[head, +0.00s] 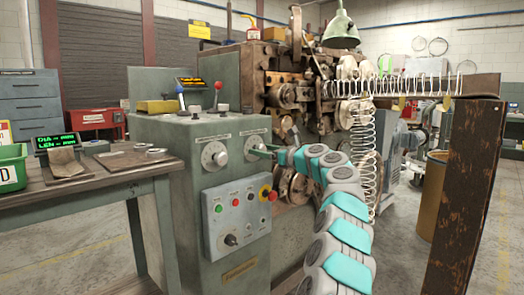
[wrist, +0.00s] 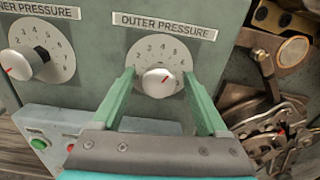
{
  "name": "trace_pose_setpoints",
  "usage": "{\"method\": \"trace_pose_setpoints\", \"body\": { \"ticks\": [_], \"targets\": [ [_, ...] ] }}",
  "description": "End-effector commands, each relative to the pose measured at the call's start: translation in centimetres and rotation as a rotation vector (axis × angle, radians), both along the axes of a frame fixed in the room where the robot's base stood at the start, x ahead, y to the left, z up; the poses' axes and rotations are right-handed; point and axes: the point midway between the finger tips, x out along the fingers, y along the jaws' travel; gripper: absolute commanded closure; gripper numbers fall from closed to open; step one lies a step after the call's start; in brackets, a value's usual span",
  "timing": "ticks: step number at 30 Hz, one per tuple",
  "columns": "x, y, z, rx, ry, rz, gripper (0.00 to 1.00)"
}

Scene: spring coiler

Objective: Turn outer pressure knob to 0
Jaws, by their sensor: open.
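The outer pressure knob (wrist: 158,81) is a silver knob with a red pointer line on a round numbered dial (wrist: 160,50), under an "OUTER PRESSURE" label (wrist: 165,24). Its line slants toward the lower left; the number it meets is hidden or too small to read. My gripper (wrist: 158,80) is open, with one green finger on each side of the knob; I cannot tell whether they touch it. In the head view my gripper (head: 262,151) is at the right dial (head: 255,145) on the green cabinet and hides part of the knob.
The inner pressure knob (wrist: 27,65) is to the left and also shows in the head view (head: 215,156). Below is a button box (head: 238,215) with coloured buttons. Machine linkages (wrist: 275,115) stand close on the right. A workbench (head: 85,190) is at the left.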

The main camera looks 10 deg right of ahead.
Motion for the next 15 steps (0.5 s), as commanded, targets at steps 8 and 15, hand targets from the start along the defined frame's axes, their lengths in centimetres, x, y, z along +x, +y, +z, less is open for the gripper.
{"method": "trace_pose_setpoints", "body": {
  "ticks": [8,15],
  "targets": [
    [0.41,0.44,-0.2,-0.002,0.003,0.003,0.23],
    [0.39,0.42,-0.16,-0.001,0.002,0.003,0.28]
  ]
}}
